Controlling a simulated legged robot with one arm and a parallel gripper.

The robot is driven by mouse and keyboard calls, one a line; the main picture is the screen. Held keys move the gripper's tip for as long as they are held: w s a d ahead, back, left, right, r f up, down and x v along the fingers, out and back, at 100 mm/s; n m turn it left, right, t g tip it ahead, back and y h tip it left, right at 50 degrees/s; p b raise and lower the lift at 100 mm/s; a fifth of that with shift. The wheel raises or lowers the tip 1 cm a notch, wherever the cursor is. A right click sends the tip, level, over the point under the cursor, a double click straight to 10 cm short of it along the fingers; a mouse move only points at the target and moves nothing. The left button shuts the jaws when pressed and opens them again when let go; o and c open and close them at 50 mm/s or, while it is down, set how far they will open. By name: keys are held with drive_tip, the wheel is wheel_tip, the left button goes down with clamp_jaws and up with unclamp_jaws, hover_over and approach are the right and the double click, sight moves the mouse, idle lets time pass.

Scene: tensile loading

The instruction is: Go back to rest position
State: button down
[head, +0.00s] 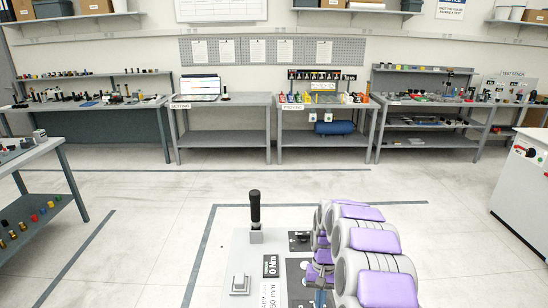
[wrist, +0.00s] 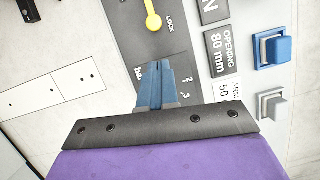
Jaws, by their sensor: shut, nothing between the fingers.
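My gripper (wrist: 155,68) shows in the wrist view as two blue fingers pressed together, with nothing between them. They are over a dark plate (wrist: 128,28) that carries a yellow lever (wrist: 152,16) and the word LOCK. I cannot tell whether the fingertips touch the plate. In the head view my arm, white with purple pads, reaches forward at the lower right over the light panel (head: 247,285). My gripper is mostly hidden behind the arm there.
The panel bears a black upright handle (head: 255,208) and a grey switch (head: 240,283). The wrist view shows a blue button (wrist: 274,50) and an "OPENING 80 mm" label (wrist: 221,52). Workbenches (head: 222,102) line the back wall. A white cabinet (head: 522,185) stands right. Floor between is clear.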

drive_tip(key=s+a+r+n+t, duration=0.1)
drive_tip(key=s+a+r, duration=0.1)
drive_tip(key=s+r, duration=1.5)
drive_tip(key=s+d+r+t, duration=0.1)
drive_tip(key=s+r, duration=0.1)
drive_tip(key=s, duration=1.9)
drive_tip(key=shift+d+r+h, duration=0.15)
drive_tip(key=shift+d+h, duration=0.15)
drive_tip(key=shift+h, duration=0.1)
drive_tip(key=shift+w, duration=0.1)
